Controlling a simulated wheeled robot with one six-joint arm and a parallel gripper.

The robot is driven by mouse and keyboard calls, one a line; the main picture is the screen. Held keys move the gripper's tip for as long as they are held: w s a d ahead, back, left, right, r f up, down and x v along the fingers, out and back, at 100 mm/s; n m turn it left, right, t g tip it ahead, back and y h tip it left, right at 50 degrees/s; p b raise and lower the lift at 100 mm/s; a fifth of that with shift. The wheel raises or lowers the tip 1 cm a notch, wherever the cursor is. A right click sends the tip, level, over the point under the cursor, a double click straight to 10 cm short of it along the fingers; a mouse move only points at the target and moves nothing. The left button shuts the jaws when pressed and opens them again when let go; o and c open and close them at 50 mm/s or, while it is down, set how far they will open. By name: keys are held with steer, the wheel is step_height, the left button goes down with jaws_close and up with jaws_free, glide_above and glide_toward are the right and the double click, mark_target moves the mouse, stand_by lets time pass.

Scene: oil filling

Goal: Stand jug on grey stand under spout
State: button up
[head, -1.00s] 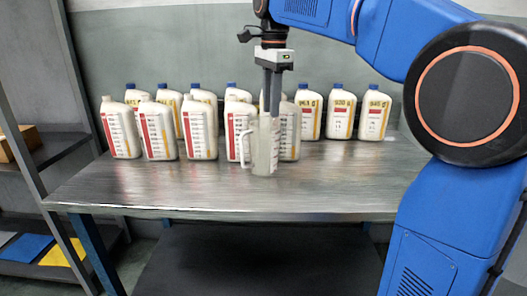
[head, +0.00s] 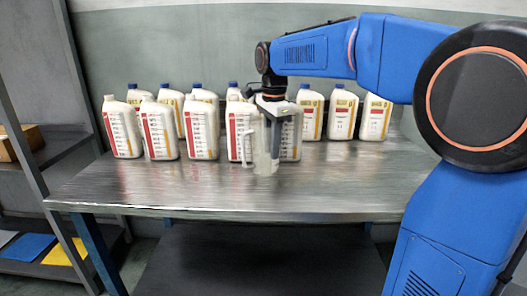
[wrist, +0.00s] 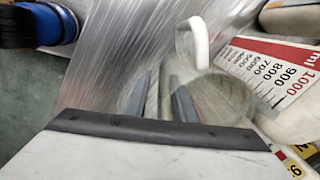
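The clear jug (head: 265,158) stands upright on the metal table, in front of the row of bottles, its handle toward the left. In the wrist view its pale handle (wrist: 193,42) shows at the top and its see-through body (wrist: 212,100) below. My gripper (head: 274,146) points down at the jug, with its fingers low and overlapping the jug's upper right part. In the wrist view two dark fingers (wrist: 162,100) stand apart with a gap between them, beside the jug wall. Whether they touch it I cannot tell. No grey stand or spout is in view.
Several white oil bottles (head: 203,132) stand in two rows behind and to the left of the jug, the nearest close to it. The front of the table (head: 200,187) is clear. A shelf rack (head: 45,160) stands at the left.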

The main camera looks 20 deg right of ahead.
steer(key=shift+f, duration=1.4)
jaws_close()
steer(key=shift+w+r, duration=0.1)
